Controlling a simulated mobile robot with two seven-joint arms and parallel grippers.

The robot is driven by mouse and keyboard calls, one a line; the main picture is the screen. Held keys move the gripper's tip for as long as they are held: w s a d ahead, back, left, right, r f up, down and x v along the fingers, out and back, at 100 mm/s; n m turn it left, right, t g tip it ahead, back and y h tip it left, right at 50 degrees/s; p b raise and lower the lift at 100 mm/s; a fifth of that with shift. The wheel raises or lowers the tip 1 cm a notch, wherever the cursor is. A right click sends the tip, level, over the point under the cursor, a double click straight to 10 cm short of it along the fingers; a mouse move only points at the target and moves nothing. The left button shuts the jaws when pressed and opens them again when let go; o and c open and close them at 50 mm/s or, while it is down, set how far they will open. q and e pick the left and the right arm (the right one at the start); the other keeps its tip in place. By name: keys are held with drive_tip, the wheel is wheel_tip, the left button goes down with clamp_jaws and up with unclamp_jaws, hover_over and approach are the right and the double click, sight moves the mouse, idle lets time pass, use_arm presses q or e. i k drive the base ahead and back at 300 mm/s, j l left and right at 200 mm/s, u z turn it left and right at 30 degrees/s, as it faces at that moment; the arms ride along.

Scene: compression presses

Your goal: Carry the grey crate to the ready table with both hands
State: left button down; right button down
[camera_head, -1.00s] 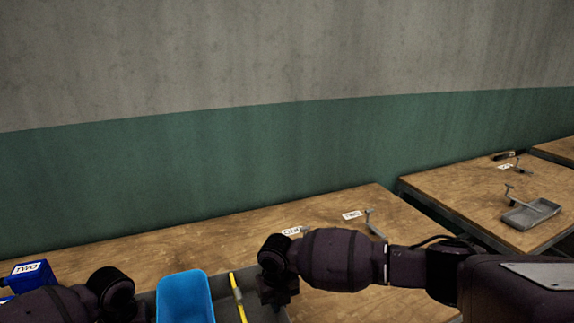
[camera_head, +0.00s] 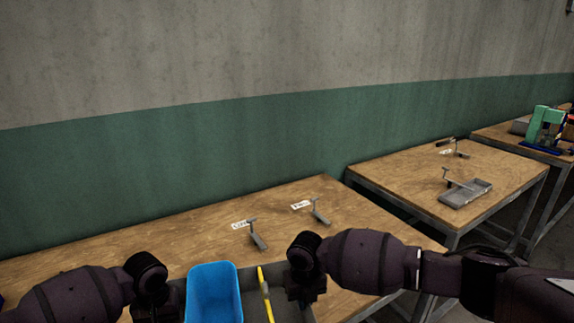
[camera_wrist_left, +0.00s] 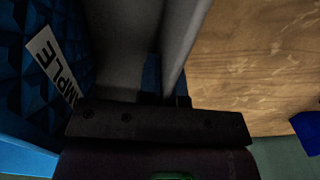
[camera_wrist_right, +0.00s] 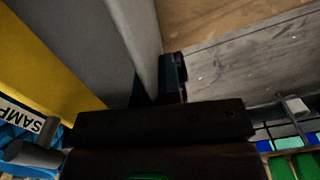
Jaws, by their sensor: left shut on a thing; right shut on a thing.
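The grey crate (camera_head: 283,308) is at the bottom of the head view, between my two grippers, with its lower part cut off. It holds a blue bin (camera_head: 214,295) and a long yellow tool (camera_head: 266,296). My left gripper (camera_head: 155,302) is shut on the crate's left side; its wrist view shows the grey wall (camera_wrist_left: 182,35) at the fingers. My right gripper (camera_head: 305,288) is shut on the right side; its wrist view shows the wall (camera_wrist_right: 142,35) between the fingers. I cannot tell which table is the ready table.
A wooden table (camera_head: 180,240) with two small metal stands and white labels lies in front. Beyond a gap, a second table (camera_head: 400,175) carries a grey tray (camera_head: 466,193). A third table at far right bears a green press (camera_head: 540,127). A wall stands behind.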

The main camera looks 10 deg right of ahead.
sight(507, 160)
drive_tip(key=l+z, duration=0.15)
drive_tip(key=z, duration=0.3)
drive_tip(key=l+z, duration=0.15)
drive_tip(key=z, duration=0.3)
drive_tip(key=l+z, duration=0.15)
drive_tip(key=z, duration=0.3)
drive_tip(key=l+z, duration=0.15)
drive_tip(key=z, duration=0.15)
drive_tip(key=i+l+z, duration=0.1)
drive_tip(key=z, duration=0.25)
drive_tip(key=i+l+z, duration=0.1)
drive_tip(key=z, duration=0.2)
drive_tip(key=i+z, duration=0.25)
drive_tip(key=i+u, duration=0.1)
drive_tip(key=i, duration=2.7)
drive_tip(key=j, duration=0.1)
